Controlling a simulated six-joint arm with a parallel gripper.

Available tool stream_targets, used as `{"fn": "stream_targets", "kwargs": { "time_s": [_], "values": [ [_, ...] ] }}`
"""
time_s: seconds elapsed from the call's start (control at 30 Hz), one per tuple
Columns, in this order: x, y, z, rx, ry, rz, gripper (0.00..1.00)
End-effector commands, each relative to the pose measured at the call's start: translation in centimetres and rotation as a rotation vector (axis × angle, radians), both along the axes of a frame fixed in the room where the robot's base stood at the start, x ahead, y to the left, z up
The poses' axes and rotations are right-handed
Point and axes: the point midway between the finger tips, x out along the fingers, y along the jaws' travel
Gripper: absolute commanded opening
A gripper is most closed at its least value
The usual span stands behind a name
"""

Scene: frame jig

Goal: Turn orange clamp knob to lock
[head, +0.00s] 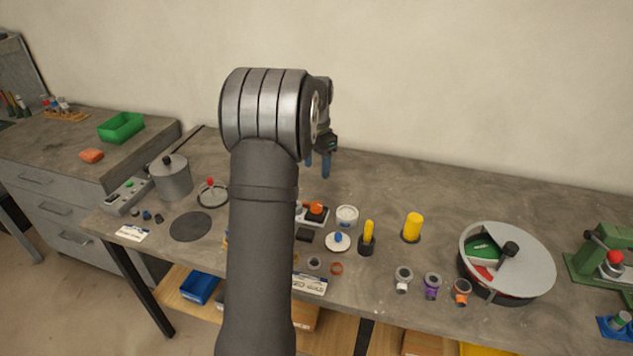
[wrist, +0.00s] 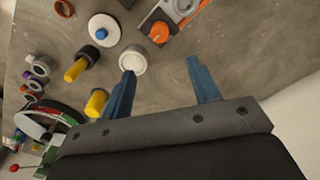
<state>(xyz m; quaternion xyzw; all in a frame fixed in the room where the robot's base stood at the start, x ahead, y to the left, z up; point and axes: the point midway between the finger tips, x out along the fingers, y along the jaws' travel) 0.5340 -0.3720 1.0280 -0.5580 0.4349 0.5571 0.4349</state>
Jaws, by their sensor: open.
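My gripper (head: 318,170) is open and empty, with blue fingers pointing down, above and behind the knob. In the wrist view my gripper (wrist: 160,65) shows both fingers apart with nothing between them but bench and a white round container. Part of the fixture is hidden behind my arm in the head view.
A white round container (head: 347,216) stands right of the knob; it also shows near the left finger in the wrist view (wrist: 133,60). A white disc with a blue knob (head: 338,242), a yellow-handled tool (head: 368,236) and a yellow cylinder (head: 413,226) stand nearby. The back of the bench is clear.

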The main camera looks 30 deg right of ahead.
Motion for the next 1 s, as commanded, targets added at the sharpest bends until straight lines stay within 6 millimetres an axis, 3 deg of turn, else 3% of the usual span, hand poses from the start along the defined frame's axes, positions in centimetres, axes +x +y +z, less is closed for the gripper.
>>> {"fn": "stream_targets", "kwargs": {
  "time_s": [0.2,0.63,0.83,1.0],
  "values": [
    [0.0,0.0,2.5,-0.001,0.000,0.000,0.56],
    [0.0,0.0,2.8,0.001,0.001,0.000,0.56],
    [0.0,0.0,1.1,0.001,0.002,0.000,0.56],
    [-0.1,0.0,-2.1,0.003,0.004,0.000,0.56]
  ]
}}
